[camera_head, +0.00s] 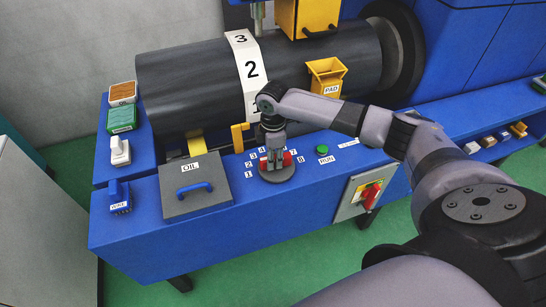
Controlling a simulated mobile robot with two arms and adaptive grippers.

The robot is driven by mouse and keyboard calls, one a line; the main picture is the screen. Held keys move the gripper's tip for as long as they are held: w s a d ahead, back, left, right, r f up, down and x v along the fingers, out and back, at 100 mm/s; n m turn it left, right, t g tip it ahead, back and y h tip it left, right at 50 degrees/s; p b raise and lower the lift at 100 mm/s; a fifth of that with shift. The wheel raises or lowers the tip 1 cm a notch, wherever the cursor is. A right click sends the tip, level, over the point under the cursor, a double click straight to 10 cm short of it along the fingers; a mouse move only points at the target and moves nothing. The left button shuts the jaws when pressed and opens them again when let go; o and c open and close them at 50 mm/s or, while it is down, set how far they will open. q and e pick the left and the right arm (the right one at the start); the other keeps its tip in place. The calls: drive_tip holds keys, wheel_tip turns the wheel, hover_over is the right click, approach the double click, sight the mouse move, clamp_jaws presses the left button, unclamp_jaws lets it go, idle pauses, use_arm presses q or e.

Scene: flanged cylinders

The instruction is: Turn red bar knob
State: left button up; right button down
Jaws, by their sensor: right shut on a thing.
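The red bar knob (287,158) sits on a round grey dial (277,174) on the blue console, with number labels around it. My right gripper (275,162) points down over the dial and is shut on the bar knob. Red ends of the bar show on both sides of the fingers, and its middle is hidden by them. My left gripper is not in view.
A grey OIL box (193,187) with a blue handle stands left of the dial. A green RUN button (322,150) and a red-handled switch box (364,192) are to the right. A dark numbered cylinder (195,85) lies behind. A yellow PAD holder (326,75) sits against it.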

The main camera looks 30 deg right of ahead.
drive_tip(key=shift+w+r+m+p, duration=0.1)
drive_tip(key=shift+r+m+p, duration=0.1)
drive_tip(key=shift+m+p, duration=0.85)
drive_tip(key=shift+r+m+p, duration=0.15)
drive_tip(key=shift+m+p, duration=0.5)
drive_tip(key=shift+p, duration=0.65)
drive_tip(key=shift+w+d+f+m+p, duration=0.15)
drive_tip(key=shift+f+m+p, duration=0.1)
drive_tip(key=shift+m+p, duration=0.35)
drive_tip(key=c, duration=1.4)
unclamp_jaws()
wheel_tip(320, 180, up, 12)
drive_tip(key=shift+f, duration=0.15)
